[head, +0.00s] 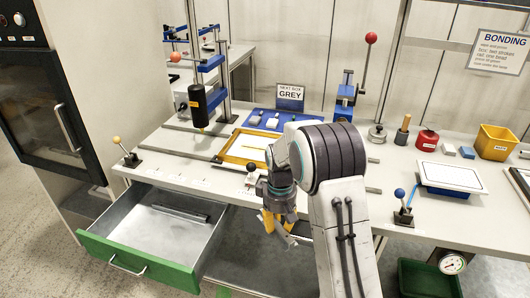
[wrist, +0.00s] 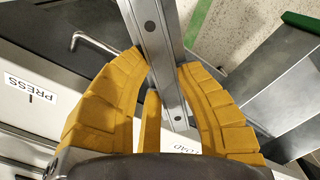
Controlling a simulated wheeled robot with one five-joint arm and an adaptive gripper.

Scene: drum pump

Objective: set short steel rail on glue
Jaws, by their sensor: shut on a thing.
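My gripper (head: 279,222) has yellow fingers and hangs in front of the bench's front edge, to the right of the open drawer. In the wrist view its fingers (wrist: 163,64) are closed on both sides of a grey steel rail (wrist: 153,30) with dark holes along it. A small part of the rail (head: 290,241) shows below the fingers in the head view. A yellow frame (head: 229,157) lies on the bench with a pale panel inside. A thin yellow line, seemingly the glue (head: 247,148), runs on that panel. My arm hides the frame's right side.
The green-fronted drawer (head: 130,262) stands open with another dark rail (head: 180,213) inside. A black dispenser (head: 206,103) hangs above the bench left of the frame. A sign reading GREY (head: 290,96) stands behind.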

